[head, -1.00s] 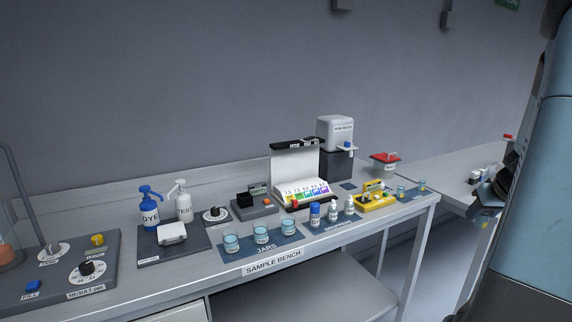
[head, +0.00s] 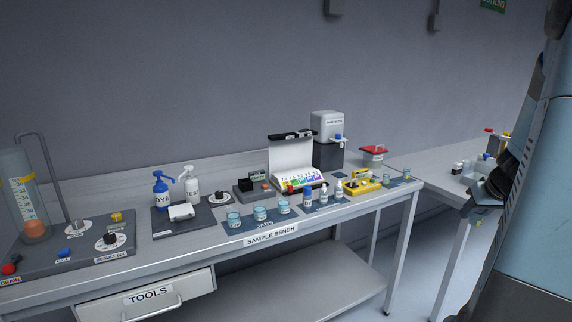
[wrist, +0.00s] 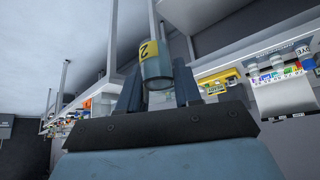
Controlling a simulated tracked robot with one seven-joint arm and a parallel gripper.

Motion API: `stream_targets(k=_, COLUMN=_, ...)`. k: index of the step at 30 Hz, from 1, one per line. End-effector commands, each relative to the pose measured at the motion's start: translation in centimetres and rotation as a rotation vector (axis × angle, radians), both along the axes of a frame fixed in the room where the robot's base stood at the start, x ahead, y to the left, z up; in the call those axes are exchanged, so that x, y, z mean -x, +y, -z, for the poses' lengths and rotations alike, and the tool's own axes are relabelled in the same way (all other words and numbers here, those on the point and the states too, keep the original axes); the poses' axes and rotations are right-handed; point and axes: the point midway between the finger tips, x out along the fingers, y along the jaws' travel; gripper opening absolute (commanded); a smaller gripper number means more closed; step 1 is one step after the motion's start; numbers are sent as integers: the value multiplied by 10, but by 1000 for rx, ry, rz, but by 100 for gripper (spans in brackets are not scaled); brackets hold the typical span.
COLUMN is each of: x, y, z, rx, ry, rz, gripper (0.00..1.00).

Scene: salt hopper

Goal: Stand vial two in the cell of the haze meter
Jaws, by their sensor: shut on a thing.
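My gripper (wrist: 158,92) shows in the wrist view, its two dark fingers shut on vial two (wrist: 155,68). The vial is a clear, greyish-blue tube with a yellow label marked 2. It is held well away from the bench. A low grey device with a black block and a small display (head: 253,187), which looks like the haze meter, stands on the sample bench behind the jars. Its cell cannot be made out.
The sample bench (head: 330,215) carries blue and white pump bottles (head: 161,190), several jars (head: 260,213), a colour chart stand (head: 292,155) and a yellow device (head: 360,185). The tools drawer (head: 150,296) is shut.

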Motion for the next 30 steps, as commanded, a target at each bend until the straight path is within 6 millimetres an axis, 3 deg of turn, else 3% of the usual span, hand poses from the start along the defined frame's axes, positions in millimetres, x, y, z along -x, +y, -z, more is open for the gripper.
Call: stream_targets(k=30, x=-77, y=57, z=24, rx=-1, ry=1, rz=-53, gripper=0)
